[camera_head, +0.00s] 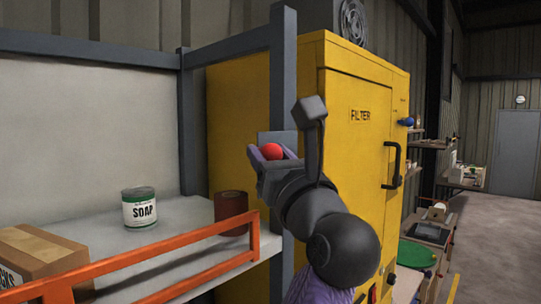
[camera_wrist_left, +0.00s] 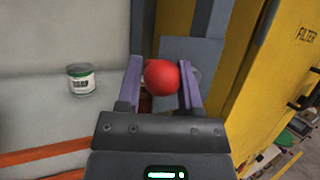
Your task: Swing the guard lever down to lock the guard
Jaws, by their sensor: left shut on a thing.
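The guard lever shows as its round red knob (camera_head: 271,151), in front of a grey plate (camera_head: 284,138) on the grey upright post. My left gripper (camera_head: 268,155) is shut on this knob, with its purple fingers on either side. In the left wrist view, the red knob (camera_wrist_left: 163,76) sits between the two fingers of my left gripper (camera_wrist_left: 160,82). The lever's arm is hidden behind the knob and my gripper, so its angle cannot be told. Which part is the guard is not clear. My right gripper is not in view.
An orange rail (camera_head: 165,263) runs along the shelf front. A soap can (camera_head: 140,208), a dark red can (camera_head: 231,211) and a cardboard box (camera_head: 40,262) stand on the shelf. A yellow filter cabinet (camera_head: 358,150) stands close on the right. Open floor lies at far right.

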